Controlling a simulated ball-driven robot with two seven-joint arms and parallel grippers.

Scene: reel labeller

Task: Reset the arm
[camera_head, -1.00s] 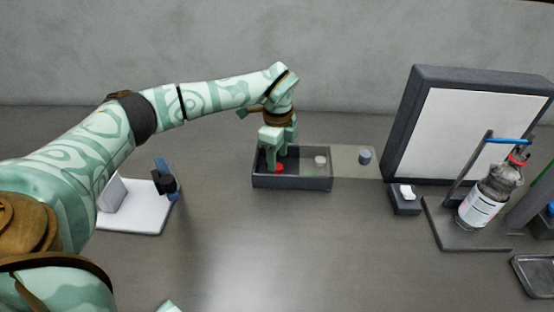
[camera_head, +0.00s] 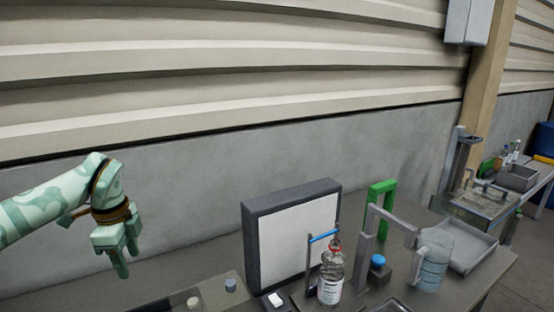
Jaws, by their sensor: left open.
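My left gripper (camera_head: 122,262) is at the left in the head view, at the end of my pale green patterned arm. It points down, with its fingers apart and nothing between them. It hangs above and to the left of a dark tray (camera_head: 152,306), whose rim just shows at the bottom edge. My right gripper is not in view.
A white panel in a dark frame (camera_head: 248,252) stands mid-table. Right of it are a labelled bottle (camera_head: 331,274) under a blue-barred stand, a green frame (camera_head: 388,188), a blue-capped item (camera_head: 378,261) and a large clear jug (camera_head: 434,262). A wall runs behind.

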